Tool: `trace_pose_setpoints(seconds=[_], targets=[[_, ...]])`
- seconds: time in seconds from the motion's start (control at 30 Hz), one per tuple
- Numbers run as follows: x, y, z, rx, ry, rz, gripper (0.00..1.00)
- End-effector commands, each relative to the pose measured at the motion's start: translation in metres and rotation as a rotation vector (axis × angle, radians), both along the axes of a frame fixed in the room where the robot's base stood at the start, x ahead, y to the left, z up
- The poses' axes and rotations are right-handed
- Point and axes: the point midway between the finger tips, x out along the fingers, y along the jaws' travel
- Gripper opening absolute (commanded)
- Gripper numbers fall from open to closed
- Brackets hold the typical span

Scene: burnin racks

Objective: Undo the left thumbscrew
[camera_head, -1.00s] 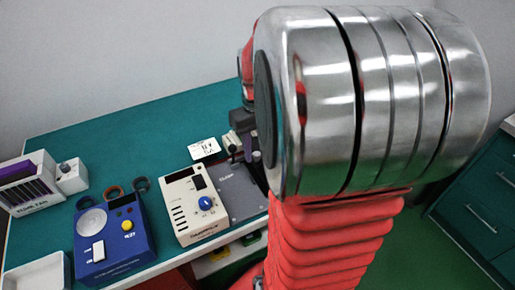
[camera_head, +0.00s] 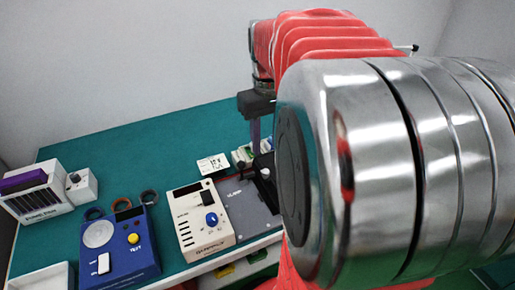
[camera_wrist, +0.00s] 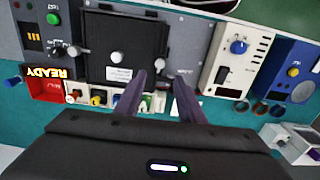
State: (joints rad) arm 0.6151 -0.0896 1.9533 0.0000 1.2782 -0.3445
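The wrist view shows the bench upside down relative to the head view. A black cover plate (camera_wrist: 125,40) has a pale knob (camera_wrist: 117,57) in its middle and a pale thumbscrew on either side. One thumbscrew (camera_wrist: 160,63) is beside the CLAMP lettering, on the side nearer the cream box; the other (camera_wrist: 56,50) is on the far side. In the head view a pale knob (camera_head: 265,173) shows by the grey panel, partly behind my arm. My gripper (camera_wrist: 161,80) is open, its two purple fingers apart below the nearer thumbscrew in the picture.
The cream box (camera_head: 204,232) with a blue knob and the blue tester (camera_head: 118,255) stand beside the grey panel (camera_head: 240,208). Small coloured connectors (camera_wrist: 98,97) and a red READY display (camera_wrist: 45,86) line the cover's edge. A white card (camera_head: 213,163) lies behind the cream box.

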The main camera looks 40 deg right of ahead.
Motion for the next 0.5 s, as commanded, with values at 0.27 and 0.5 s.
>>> trace_pose_setpoints(seconds=[0.27, 0.5], targets=[[0.0, 0.0, 0.037, 0.0, -0.001, 0.0, 0.35], [0.0, 0.0, 0.042, 0.0, -0.001, 0.0, 0.35]])
